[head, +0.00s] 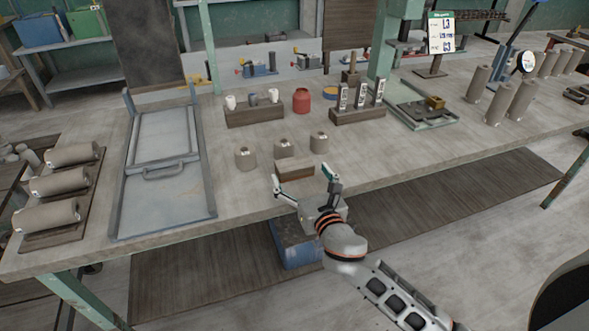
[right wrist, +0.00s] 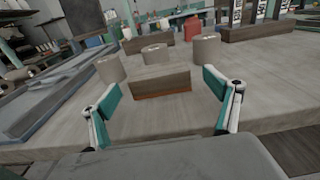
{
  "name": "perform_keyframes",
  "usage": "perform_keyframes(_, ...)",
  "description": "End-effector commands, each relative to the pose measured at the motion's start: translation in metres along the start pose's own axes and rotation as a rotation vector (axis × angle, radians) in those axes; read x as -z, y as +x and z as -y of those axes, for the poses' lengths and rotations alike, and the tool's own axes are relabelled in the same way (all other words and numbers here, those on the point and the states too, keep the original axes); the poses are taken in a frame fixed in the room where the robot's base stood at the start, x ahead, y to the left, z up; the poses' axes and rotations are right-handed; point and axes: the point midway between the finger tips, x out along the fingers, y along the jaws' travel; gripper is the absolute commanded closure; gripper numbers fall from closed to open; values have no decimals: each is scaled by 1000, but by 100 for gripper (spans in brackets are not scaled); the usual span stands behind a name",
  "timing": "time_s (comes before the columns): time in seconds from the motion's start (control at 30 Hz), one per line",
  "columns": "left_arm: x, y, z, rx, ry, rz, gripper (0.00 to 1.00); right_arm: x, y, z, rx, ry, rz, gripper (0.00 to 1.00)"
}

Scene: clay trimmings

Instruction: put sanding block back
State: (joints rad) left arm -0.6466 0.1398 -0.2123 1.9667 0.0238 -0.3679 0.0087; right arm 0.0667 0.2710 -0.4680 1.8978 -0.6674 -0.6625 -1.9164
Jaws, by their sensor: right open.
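The sanding block (head: 294,170), a brown block with a thin orange-brown layer along its bottom edge, lies on the table near the front edge. It also shows in the right wrist view (right wrist: 160,80), straight ahead between the fingers but farther off. My right gripper (head: 305,182) is open and empty at the table's front edge, just short of the block and not visibly touching it. Its two teal-padded fingers stand wide apart in the right wrist view (right wrist: 163,106). My left gripper is not in view.
Several grey-brown clay cylinders (head: 284,147) stand close behind the block. Wooden racks (head: 254,115) (head: 357,115) and a red jar (head: 301,100) stand farther back. A grey metal tray frame (head: 205,185) lies to the left. Table right of the block is clear.

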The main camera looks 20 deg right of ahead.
Motion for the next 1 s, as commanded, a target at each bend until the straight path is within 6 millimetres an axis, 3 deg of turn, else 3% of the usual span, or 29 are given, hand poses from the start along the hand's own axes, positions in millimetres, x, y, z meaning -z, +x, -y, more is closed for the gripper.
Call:
perform_keyframes(0.3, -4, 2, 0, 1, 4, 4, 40, -3, 42, -2, -1, 1, 1, 11)
perform_keyframes(0.6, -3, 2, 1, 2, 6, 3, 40, -4, 48, -2, -2, 1, 1, 11)
perform_keyframes(0.63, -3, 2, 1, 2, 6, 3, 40, -4, 48, -2, -2, 1, 1, 14)
perform_keyframes(0.8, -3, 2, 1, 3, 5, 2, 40, -4, 47, -2, -2, 1, 1, 54)
perform_keyframes(1.0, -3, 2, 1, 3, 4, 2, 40, -4, 47, -2, -2, 1, 2, 57)
